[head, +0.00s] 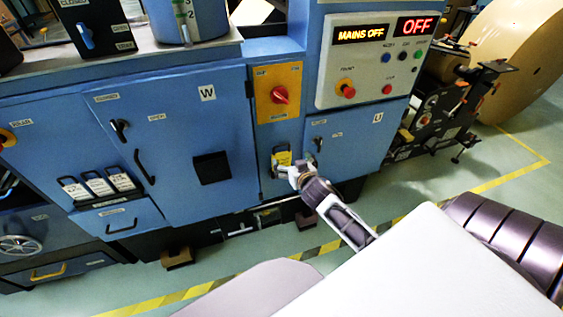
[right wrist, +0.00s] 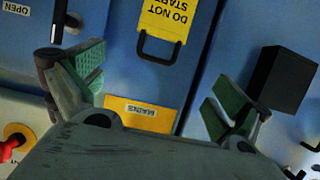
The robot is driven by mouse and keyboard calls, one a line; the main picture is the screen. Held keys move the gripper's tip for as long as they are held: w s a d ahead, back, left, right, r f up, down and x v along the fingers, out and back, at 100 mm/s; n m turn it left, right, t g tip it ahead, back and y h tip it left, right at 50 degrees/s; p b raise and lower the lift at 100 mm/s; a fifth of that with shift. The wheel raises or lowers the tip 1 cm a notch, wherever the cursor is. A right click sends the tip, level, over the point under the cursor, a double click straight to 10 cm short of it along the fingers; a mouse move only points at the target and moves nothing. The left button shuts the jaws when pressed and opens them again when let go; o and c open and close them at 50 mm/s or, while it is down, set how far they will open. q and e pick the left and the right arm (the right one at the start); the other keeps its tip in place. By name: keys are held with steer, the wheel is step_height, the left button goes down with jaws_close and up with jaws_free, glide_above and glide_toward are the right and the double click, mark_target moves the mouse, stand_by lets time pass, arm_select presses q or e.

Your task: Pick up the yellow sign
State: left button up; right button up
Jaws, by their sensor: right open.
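The yellow sign (head: 281,158) is a small tag on the blue cabinet front, below the yellow plate with the red knob. In the right wrist view the sign (right wrist: 167,17) reads "DO NOT START", upside down, and has a black loop (right wrist: 158,50) at its edge. My right gripper (head: 284,169) is in front of the cabinet near the sign's lower part. It also shows in the right wrist view (right wrist: 152,78), its green-padded fingers wide apart with nothing between them. The sign lies beyond the fingertips there. My left gripper is not in view.
A red knob (head: 280,95) on a yellow plate sits above the sign. Several white tags with black loops (head: 98,184) stand on a ledge at left. A black door handle (head: 319,144) is close to the right. A large kraft roll (head: 515,60) stands at far right.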

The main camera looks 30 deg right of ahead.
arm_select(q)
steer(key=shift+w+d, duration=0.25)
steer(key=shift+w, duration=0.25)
arm_select(e)
steer(key=x, duration=0.6)
steer(key=shift+w, duration=0.15)
steer(key=shift+w+f, duration=0.1)
steer(key=shift+w, duration=0.05)
glide_above(283, 158)
steer(key=shift+f, duration=0.6)
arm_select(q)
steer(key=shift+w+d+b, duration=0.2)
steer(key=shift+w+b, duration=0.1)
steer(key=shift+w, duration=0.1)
arm_select(e)
steer(key=shift+s+a, duration=0.35)
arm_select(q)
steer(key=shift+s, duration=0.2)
arm_select(e)
steer(key=c, duration=1.3)
